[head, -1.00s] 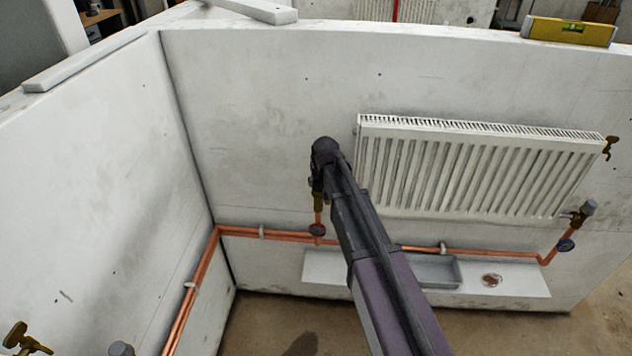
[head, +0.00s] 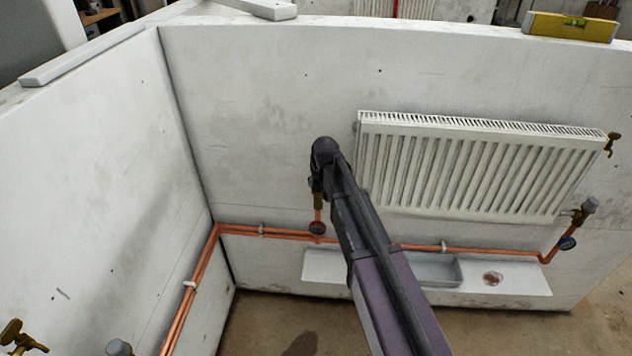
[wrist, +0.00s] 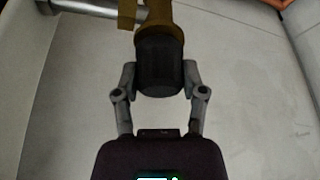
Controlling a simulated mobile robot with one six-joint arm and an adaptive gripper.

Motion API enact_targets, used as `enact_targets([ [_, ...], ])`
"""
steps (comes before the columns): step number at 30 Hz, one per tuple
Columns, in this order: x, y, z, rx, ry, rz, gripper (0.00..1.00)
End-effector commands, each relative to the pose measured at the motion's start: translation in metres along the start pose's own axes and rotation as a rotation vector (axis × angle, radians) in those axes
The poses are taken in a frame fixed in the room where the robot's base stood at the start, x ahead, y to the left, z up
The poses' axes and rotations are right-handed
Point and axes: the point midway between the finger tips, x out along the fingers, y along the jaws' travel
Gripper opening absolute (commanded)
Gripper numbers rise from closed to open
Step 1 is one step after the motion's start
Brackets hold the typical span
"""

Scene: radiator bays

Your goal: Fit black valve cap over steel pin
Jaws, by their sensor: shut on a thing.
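In the wrist view my gripper (wrist: 160,78) is shut on the black valve cap (wrist: 160,62), with one finger on each side of it. The cap is a dark ribbed cylinder. Its far end meets the brass valve body (wrist: 157,22) in the picture, and no gap shows between them. The steel pin is hidden, so I cannot tell how far the cap sits over it. In the head view the brass valve (head: 319,200) stands left of the radiator, partly behind my arm. My gripper and the cap are mostly hidden there.
The white radiator (head: 480,165) hangs to the right, with a grey-capped valve (head: 589,207) at its lower right. Copper pipes (head: 270,232) run along the wall. A white ledge (head: 520,280) below holds a grey tray (head: 455,281).

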Motion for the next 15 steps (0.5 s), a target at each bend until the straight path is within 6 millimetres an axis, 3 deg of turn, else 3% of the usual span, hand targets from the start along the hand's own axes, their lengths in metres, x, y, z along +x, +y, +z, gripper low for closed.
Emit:
enact_targets([
  [15,0.005,-0.0003,0.002,0.0,0.0,0.0,0.29],
])
